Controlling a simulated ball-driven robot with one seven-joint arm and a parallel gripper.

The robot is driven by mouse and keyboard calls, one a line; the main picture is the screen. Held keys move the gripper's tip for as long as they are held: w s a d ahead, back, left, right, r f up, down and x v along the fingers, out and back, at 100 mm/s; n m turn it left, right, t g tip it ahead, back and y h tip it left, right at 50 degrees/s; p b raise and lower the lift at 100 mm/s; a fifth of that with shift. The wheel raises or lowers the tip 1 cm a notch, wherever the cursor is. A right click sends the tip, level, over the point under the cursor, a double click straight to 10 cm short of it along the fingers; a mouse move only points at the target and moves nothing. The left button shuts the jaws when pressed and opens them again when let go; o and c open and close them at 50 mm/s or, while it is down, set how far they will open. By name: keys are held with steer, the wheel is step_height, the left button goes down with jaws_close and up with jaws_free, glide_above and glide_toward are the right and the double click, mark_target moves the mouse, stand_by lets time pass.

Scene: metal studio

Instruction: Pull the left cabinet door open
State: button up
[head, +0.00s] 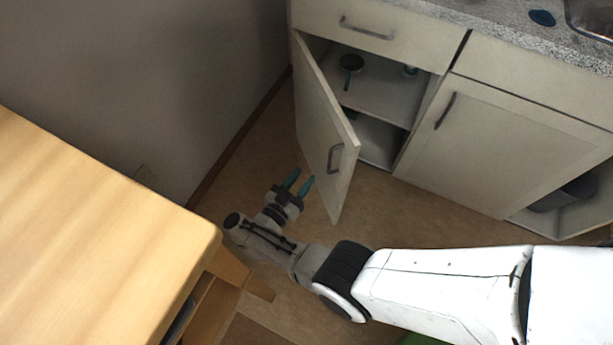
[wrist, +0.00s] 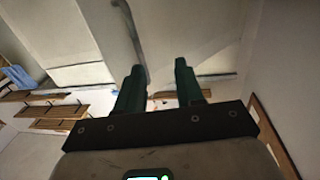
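The left cabinet door (head: 318,115) is a pale panel. It stands swung well out from the cabinet, and the shelves behind it show. Its grey bar handle (head: 335,158) is on the face turned toward my gripper, near the free edge. My gripper (head: 300,182) has two teal fingers, spread apart and empty, low beside the door and a little left of and below the handle. In the wrist view the two fingers (wrist: 158,78) are apart with nothing between them. The handle (wrist: 130,38) shows there just beyond the left finger; whether they touch I cannot tell.
A wooden table (head: 90,225) fills the left, its corner close to my wrist. A grey wall (head: 150,80) lies behind it. Inside the open cabinet is a dark round item (head: 352,63) on the shelf. The right cabinet door (head: 500,145) is shut. Brown floor is free below the doors.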

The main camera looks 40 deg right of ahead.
steer(key=shift+a, duration=0.9)
steer(key=shift+w, duration=0.1)
